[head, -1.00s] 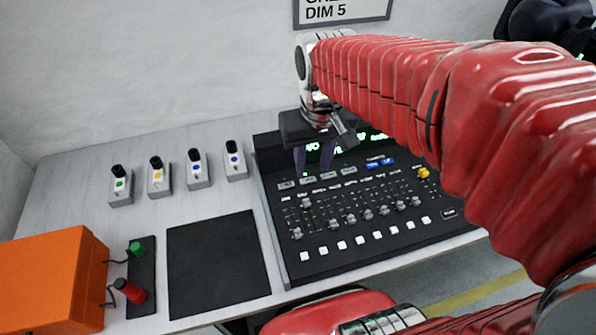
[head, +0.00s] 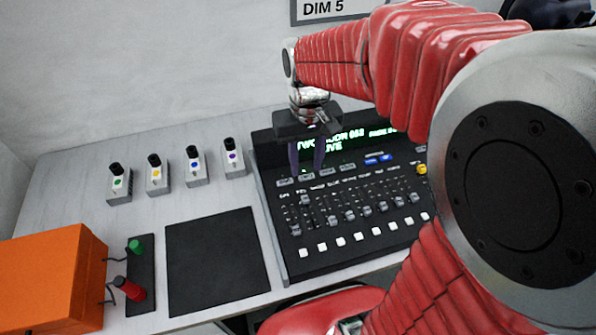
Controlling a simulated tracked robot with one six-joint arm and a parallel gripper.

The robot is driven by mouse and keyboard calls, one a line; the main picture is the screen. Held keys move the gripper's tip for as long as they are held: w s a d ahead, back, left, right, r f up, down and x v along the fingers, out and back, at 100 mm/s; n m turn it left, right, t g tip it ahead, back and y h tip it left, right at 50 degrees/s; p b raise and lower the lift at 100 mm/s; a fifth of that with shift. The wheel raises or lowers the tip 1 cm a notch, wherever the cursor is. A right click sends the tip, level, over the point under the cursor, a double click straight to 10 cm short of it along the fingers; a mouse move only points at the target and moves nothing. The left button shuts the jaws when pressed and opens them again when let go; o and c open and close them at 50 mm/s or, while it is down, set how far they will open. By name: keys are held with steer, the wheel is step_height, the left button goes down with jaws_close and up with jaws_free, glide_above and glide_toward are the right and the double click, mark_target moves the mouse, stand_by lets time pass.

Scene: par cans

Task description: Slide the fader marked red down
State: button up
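The black lighting console (head: 345,258) lies on the grey table with a row of slide faders. One fader knob (head: 304,200) sits high in its slot, second from the left under a label that seems to read red; the print is too small to be sure. The other knobs, such as the leftmost one (head: 296,230), sit lower. My gripper (head: 306,172) points down above the console's upper left part, its two dark fingers apart with nothing between them. It is above and behind the high knob, not touching it. My arm hides the console's right end.
White buttons (head: 341,241) run along the faders' front. A lit green display (head: 350,140) is behind the gripper.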

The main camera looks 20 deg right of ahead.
mark_target(305, 198)
step_height(305, 198, down, 12)
steer(key=shift+f, duration=0.25)
stand_by(0.3)
steer(key=shift+c, duration=0.2)
jaws_close()
stand_by(0.5)
